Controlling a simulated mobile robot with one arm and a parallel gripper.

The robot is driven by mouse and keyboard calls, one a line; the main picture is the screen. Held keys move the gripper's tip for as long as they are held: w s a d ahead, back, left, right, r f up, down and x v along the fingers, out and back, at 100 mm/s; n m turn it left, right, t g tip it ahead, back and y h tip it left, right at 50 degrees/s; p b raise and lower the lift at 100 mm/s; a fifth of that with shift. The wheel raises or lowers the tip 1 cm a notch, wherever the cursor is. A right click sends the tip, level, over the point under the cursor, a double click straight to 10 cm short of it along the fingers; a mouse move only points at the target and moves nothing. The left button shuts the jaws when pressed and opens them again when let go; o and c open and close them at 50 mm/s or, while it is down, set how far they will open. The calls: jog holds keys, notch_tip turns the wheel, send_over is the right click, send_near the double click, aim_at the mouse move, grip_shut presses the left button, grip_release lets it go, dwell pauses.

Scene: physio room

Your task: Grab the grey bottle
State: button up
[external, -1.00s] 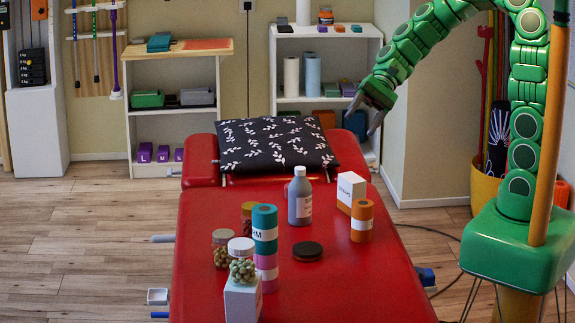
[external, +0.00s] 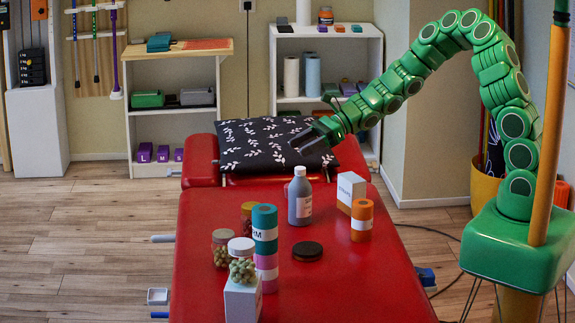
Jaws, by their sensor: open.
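Left of the bottle stand stacked teal and pink rolls (external: 265,230) and jars with pale-lidded tops (external: 221,248). A black disc (external: 307,251) lies in front of the bottle. The leaf-patterned pillow (external: 260,140) lies behind. The table's front right is clear.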

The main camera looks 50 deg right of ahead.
aim_at(296, 174)
jog(key=shift+w+d+f, duration=0.15)
jog(key=shift+w+f, duration=0.05)
jog(key=shift+f, duration=2.45)
jog(key=shift+w+a+f, duration=0.15)
jog(key=shift+a+f, duration=0.15)
jog(key=shift+f, duration=0.4)
jog(key=shift+w+a+f, duration=0.15)
jog(key=shift+a+f, duration=0.15)
jog(key=shift+f, duration=0.4)
jog(key=shift+x, duration=0.8)
grip_shut()
